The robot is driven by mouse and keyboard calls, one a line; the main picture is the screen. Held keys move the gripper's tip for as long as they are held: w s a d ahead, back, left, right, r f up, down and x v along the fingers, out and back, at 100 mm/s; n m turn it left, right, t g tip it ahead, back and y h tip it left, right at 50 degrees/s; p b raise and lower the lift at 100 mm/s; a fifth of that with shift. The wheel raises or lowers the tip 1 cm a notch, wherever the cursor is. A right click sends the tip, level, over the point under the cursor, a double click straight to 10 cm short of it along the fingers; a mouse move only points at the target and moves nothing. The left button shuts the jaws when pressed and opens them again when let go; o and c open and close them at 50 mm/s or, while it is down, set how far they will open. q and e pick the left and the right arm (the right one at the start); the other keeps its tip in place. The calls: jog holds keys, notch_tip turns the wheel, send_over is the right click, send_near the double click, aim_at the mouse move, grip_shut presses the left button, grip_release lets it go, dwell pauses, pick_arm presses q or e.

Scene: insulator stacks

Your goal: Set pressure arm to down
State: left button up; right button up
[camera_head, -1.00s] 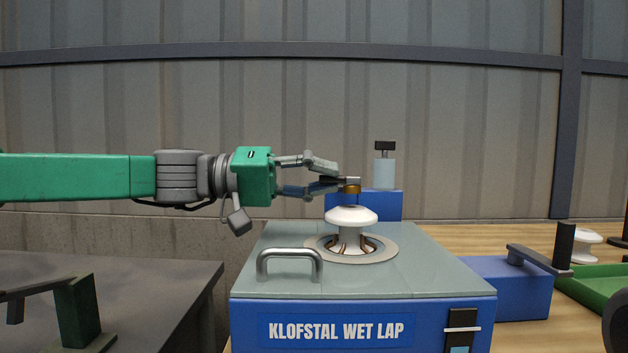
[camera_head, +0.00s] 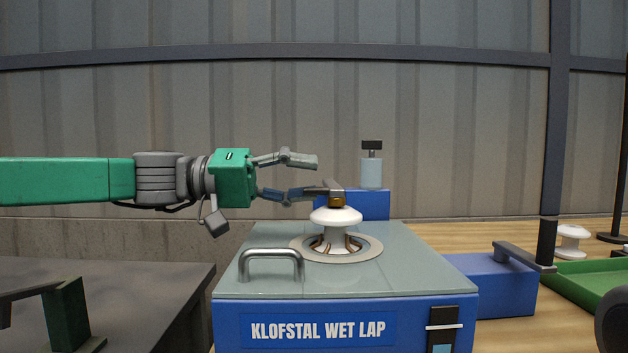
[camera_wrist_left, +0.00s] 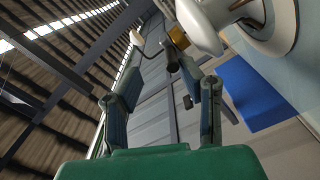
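The pressure arm (camera_head: 336,200) is a grey bar with a brass-coloured end. Its end sits low over the top of the white insulator (camera_head: 336,217) and appears to touch it. The insulator stands upright in the ringed opening of the blue lapping machine (camera_head: 230,325). My left gripper (camera_head: 314,178) is open, with its fingers spread one above the other. Its lower finger is beside the pressure arm; whether they touch I cannot tell. In the left wrist view the spread fingers (camera_wrist_left: 163,95) show with the brass end (camera_wrist_left: 178,38) beyond them. My right gripper does not show.
A grey handle (camera_head: 271,264) stands on the machine's lid. To the right are a blue box with a lever (camera_head: 495,280), a green tray (camera_head: 590,284) and another white insulator (camera_head: 572,240). A dark table (camera_head: 150,285) is at left.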

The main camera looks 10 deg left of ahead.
pick_arm(q)
jog(key=v, duration=1)
jog(key=shift+a, duration=0.3)
